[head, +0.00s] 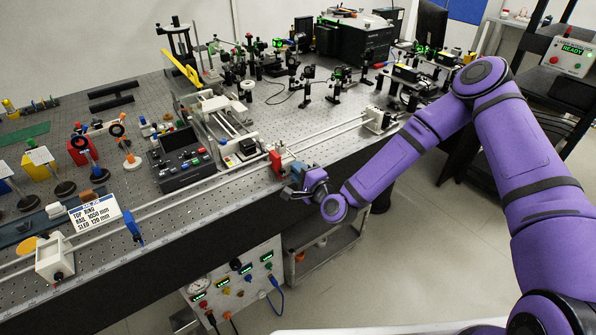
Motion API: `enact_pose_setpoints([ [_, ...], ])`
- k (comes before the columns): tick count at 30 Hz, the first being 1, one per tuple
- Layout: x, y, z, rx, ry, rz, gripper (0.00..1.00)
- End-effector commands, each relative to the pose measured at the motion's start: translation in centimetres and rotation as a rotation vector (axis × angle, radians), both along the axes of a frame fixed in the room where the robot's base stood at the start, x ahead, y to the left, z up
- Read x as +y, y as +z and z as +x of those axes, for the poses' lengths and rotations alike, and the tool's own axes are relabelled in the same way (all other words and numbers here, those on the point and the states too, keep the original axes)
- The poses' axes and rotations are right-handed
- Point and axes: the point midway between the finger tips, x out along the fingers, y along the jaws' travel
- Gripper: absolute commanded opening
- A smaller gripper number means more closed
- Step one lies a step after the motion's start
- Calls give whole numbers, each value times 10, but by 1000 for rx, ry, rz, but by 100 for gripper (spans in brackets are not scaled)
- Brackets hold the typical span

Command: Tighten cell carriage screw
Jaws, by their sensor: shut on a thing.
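A carriage (287,162) with a red block (276,162) on its left side sits on the long twin-rod rail (335,131) along the bench's front edge. I take it to be the cell carriage. My gripper (287,192) is at the end of my purple arm, just in front of and slightly below the carriage, by the bench edge. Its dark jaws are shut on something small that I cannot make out. The carriage screw is not clearly visible; the gripper may hide it. I cannot tell whether the gripper touches the carriage.
White end blocks (378,120) and (55,258) hold the rail. A control box (181,160) and a white-framed stage (220,122) stand behind it. A sign (95,213) stands at the left. A connector panel (236,285) hangs below the bench.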

Motion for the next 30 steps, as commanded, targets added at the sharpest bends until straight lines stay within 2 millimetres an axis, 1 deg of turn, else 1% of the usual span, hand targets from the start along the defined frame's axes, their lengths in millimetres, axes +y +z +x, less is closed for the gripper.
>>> enact_pose_setpoints([
  [10, 0, -1, -1, 71, 0, 100, 0],
  [25, 0, -1, -1, 81, 1, 113, 0],
  [26, 0, -1, -1, 81, 1, 113, 22],
  [27, 0, -1, -1, 81, 1, 113, 28],
  [30, 0, -1, -1, 80, 1, 114, 28],
])
